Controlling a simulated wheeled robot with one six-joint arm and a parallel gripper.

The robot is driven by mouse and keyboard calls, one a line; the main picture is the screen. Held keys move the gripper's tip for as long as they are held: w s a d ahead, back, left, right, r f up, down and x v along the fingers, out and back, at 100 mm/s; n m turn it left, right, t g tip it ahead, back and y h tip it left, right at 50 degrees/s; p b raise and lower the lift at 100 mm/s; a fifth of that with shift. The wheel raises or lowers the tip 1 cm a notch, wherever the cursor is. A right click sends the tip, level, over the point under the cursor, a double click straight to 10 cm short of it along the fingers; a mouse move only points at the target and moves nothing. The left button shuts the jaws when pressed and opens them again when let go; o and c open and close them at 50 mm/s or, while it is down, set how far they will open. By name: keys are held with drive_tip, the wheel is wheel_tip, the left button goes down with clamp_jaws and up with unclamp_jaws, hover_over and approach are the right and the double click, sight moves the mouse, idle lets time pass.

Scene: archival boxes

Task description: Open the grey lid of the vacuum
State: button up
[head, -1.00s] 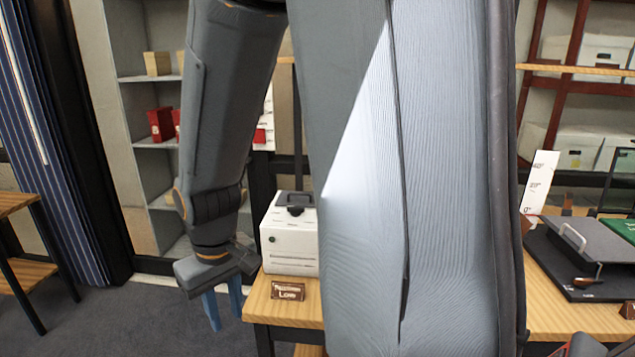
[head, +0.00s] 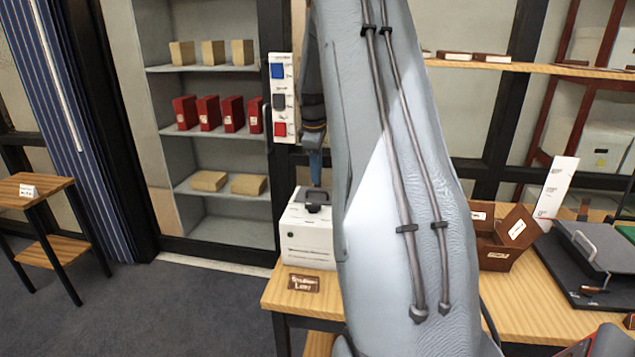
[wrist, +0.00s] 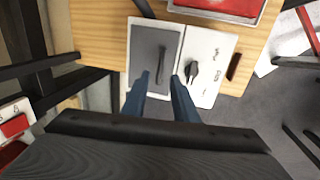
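The vacuum is a white box (head: 306,245) on the wooden table, partly hidden by my arm in the head view. Its grey lid (head: 312,197) lies on top and looks closed. In the wrist view the grey lid (wrist: 146,48) is a flat panel with a dark bar handle (wrist: 161,66). A black knob (wrist: 192,71) sits on the white part beside it. My gripper (wrist: 162,78) is open, its two blue fingers apart over the lid, with the handle between them in the picture. In the head view my gripper (head: 315,168) is just above the lid. Contact cannot be told.
A brown plaque (head: 304,283) lies in front of the vacuum. A brown open box (head: 497,252) and a dark board (head: 570,265) stand to the right. A switch panel (head: 283,98) and shelves with red boxes (head: 208,113) are behind. Open floor lies left.

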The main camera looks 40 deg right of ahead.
drive_tip(key=p, duration=0.2)
hover_over(317, 200)
drive_tip(key=shift+f, duration=2.7)
drive_tip(key=shift+c, duration=0.4)
clamp_jaws()
